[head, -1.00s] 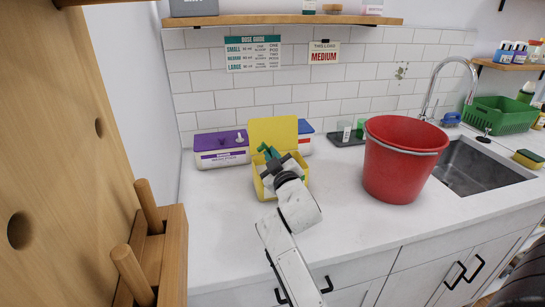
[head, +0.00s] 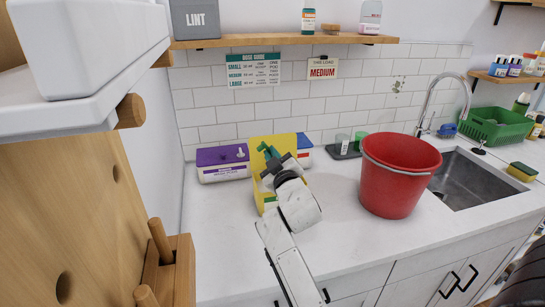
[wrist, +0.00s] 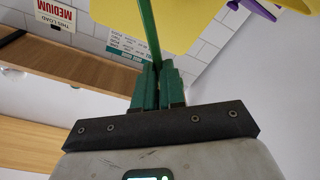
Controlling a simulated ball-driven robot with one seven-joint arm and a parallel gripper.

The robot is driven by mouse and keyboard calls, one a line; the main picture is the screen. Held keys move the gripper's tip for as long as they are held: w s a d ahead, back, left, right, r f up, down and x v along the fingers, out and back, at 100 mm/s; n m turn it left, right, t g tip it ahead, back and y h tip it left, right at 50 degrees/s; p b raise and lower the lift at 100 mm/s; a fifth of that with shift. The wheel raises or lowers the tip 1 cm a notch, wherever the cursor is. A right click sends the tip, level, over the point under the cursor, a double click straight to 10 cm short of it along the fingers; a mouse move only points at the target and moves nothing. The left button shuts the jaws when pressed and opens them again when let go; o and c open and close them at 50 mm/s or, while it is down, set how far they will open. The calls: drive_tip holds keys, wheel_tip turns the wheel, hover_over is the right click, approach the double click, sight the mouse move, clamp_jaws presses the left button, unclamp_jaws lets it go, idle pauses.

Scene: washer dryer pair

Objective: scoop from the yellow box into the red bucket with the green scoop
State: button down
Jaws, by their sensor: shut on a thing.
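The yellow box (head: 287,141) stands on the counter against the tiled wall, its lid raised. My gripper (head: 268,158) is over the box, in front of the lid, and hides most of its opening. In the wrist view my gripper (wrist: 158,85) is shut on the thin handle of the green scoop (wrist: 149,38). The handle runs up toward the yellow box (wrist: 195,22). The scoop's bowl is hidden, so I cannot tell whether it holds anything. The red bucket (head: 394,185) stands upright on the counter to the right; its inside bottom is hidden.
A purple-lidded box (head: 222,160) is left of the yellow box, and a blue-lidded one (head: 304,150) is behind it. A dark tray with cups (head: 345,146) is behind the bucket. A sink (head: 475,183) lies right. A sign (head: 322,69) reads "MEDIUM". Counter between yellow box and bucket is clear.

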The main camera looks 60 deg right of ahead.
wheel_tip(320, 180, up, 7)
drive_tip(key=p, duration=0.5)
drive_tip(key=shift+p, duration=0.4)
drive_tip(key=shift+f, duration=0.1)
